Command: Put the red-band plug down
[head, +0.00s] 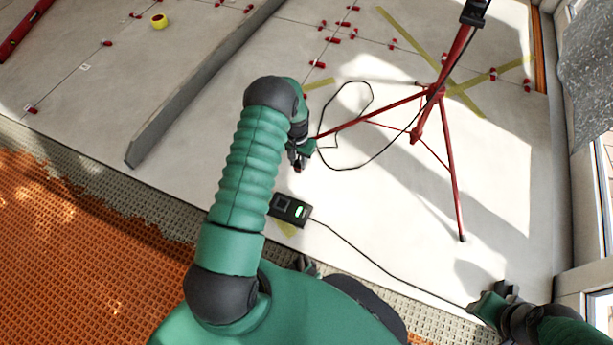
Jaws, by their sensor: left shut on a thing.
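My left gripper (299,159) is in the middle of the head view, pointing down above the pale tiles. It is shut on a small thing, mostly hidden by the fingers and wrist. I cannot make out a red band on it. A black cable loop (371,95) lies on the floor beside this gripper. A black box (290,209) with a lit green display sits on the tiles just below the gripper, and another cable (372,258) runs from it to the lower right. My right gripper (490,300) is at the lower right, by that cable's end; its jaws are unclear.
A red tripod (435,92) stands at right, its legs spread over the tiles. A long grey bar (200,84) lies at left. Orange matting (75,240) covers the lower left. Red clips (333,40) and a yellow tape roll (159,21) are farther back.

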